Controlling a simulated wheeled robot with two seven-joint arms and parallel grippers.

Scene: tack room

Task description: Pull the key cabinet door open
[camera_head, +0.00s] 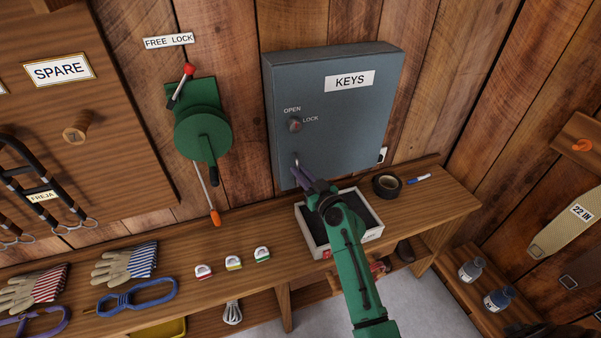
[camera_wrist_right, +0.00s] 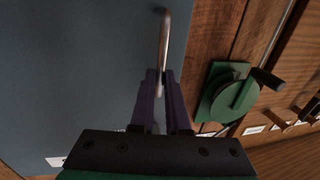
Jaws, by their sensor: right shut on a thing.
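The grey key cabinet (camera_head: 345,115) with a KEYS label hangs on the wooden wall, and its door looks closed. A red knob (camera_head: 295,125) sits on the door between the words OPEN and LOCK. A thin metal handle (camera_head: 296,160) is on the door's lower left. My right gripper (camera_head: 303,179) is at this handle, with its purple fingers around it. In the right wrist view the handle (camera_wrist_right: 163,45) stands between the two fingers (camera_wrist_right: 161,95), which are shut on its lower end. My left gripper is not in view.
A shelf (camera_head: 455,203) runs below the cabinet. A white-rimmed tray (camera_head: 372,234) stands under my right arm, with black tape (camera_head: 387,186) beside it. A green lever device (camera_head: 203,130) is mounted left of the cabinet. Gloves (camera_head: 125,264) lie at left.

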